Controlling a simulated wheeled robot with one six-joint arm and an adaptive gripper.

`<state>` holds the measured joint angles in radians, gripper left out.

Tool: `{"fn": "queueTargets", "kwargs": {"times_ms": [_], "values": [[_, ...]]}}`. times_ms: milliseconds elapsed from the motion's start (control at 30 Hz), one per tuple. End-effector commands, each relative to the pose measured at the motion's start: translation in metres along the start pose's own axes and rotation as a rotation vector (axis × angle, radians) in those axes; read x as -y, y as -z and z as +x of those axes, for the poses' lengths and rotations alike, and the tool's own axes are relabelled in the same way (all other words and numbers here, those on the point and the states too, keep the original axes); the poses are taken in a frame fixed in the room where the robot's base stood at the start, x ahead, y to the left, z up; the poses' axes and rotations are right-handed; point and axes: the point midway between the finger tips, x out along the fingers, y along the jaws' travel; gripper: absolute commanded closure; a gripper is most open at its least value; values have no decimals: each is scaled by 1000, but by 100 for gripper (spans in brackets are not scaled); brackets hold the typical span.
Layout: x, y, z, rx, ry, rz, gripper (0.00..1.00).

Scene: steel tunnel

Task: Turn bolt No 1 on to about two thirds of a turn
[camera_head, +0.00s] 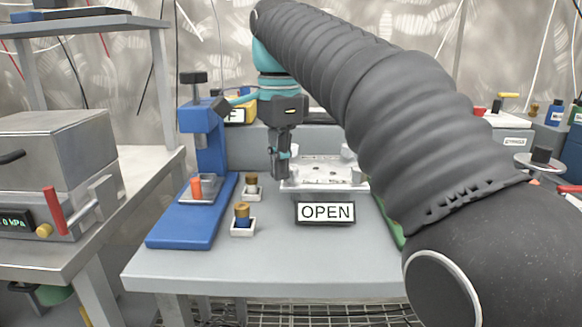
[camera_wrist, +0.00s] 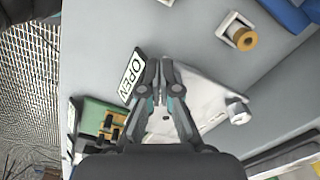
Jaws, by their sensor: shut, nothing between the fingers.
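A pale flat plate fixture (camera_head: 325,173) with small raised posts at its corners sits on the grey table behind the OPEN sign (camera_head: 326,212). In the wrist view the plate (camera_wrist: 200,100) lies behind and beside my fingers, with a light knob-like post (camera_wrist: 238,115) at its right. I cannot tell which post is bolt No 1; no number is readable.
A blue press-like stand (camera_head: 205,150) is on the left. Two small white holders (camera_head: 243,228) (camera_head: 252,192) with brass-topped pieces stand beside it. A green board (camera_wrist: 100,120) lies near the sign (camera_wrist: 132,76). The table's front middle is clear.

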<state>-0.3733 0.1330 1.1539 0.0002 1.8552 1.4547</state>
Motion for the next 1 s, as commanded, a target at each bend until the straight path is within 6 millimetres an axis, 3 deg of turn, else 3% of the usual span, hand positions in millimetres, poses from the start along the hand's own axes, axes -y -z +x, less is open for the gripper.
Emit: {"fn": "queueTargets", "kwargs": {"times_ms": [1000], "values": [[5, 1, -2, -2, 1, 1, 100]]}}
